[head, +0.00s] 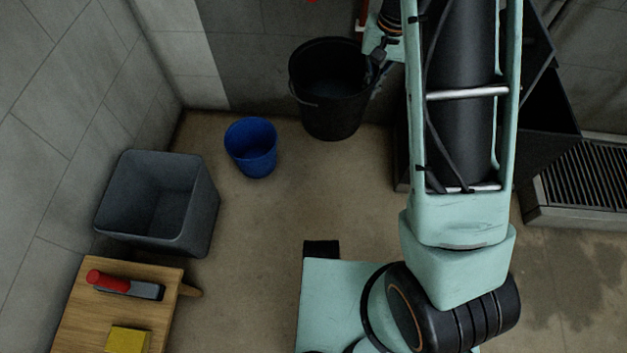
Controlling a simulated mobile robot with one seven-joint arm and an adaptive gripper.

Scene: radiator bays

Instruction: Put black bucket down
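The black bucket (325,105) is at the back centre in the head view, upright or nearly so, with its open top showing. My gripper (374,66) is at the right side of its rim, with dark fingers that appear closed on the rim. The fingertips are small and partly lost against the dark bucket. I cannot tell whether the bucket's base touches the floor or hangs just above it.
A blue bucket (251,148) stands on the floor (250,225) left of the black one. A grey bin (190,225) is further left. A wooden stool (75,320) holds a red-handled brush (108,281) and a yellow sponge (128,340). A grate (590,175) is at right. The middle floor is clear.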

